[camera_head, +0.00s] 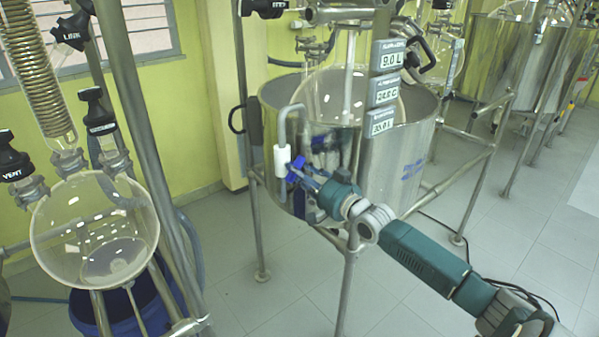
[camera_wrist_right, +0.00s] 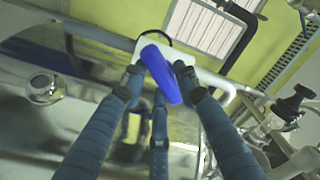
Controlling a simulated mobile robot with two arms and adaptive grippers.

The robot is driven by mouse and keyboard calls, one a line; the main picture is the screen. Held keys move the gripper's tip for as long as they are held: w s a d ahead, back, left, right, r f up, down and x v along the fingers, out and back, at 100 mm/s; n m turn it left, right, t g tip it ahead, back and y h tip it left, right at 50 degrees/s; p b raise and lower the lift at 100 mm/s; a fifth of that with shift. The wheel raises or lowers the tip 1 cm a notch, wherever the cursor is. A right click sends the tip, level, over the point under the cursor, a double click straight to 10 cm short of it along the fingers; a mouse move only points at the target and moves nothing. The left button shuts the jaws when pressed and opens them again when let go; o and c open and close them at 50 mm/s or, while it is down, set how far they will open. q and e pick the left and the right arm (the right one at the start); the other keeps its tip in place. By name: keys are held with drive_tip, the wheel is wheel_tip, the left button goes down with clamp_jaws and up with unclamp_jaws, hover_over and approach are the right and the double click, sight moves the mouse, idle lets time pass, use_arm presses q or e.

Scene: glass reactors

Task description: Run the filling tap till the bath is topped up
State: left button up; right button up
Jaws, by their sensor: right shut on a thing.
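The bath is a large open steel vessel (camera_head: 400,165) on a tubular stand, with a round glass flask (camera_head: 345,95) inside it. A bent grey filling pipe with a white tap body (camera_head: 282,161) hangs at its left front side. The tap has a blue handle (camera_head: 295,168), which also shows in the wrist view (camera_wrist_right: 160,75). My right gripper (camera_head: 302,172) reaches in from the right and is shut on the blue handle. In the wrist view its fingers (camera_wrist_right: 158,78) lie on both sides of the handle. The water level is hard to make out. My left gripper is out of view.
Small display plates (camera_head: 384,90) hang on the post before the bath; the top one reads 9.0 L. A glass flask (camera_head: 95,240) with valves stands at left above a blue bucket (camera_head: 125,310). More steel vessels (camera_head: 500,60) stand behind right.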

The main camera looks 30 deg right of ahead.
drive_tip(key=shift+f+n, duration=0.2)
drive_tip(key=shift+n, duration=0.4)
drive_tip(key=o, duration=1.1)
drive_tip(key=shift+d, duration=0.1)
drive_tip(key=shift+r, duration=0.1)
drive_tip(key=s, duration=0.8)
drive_tip(key=s+d, duration=0.1)
drive_tip(key=s, duration=0.3)
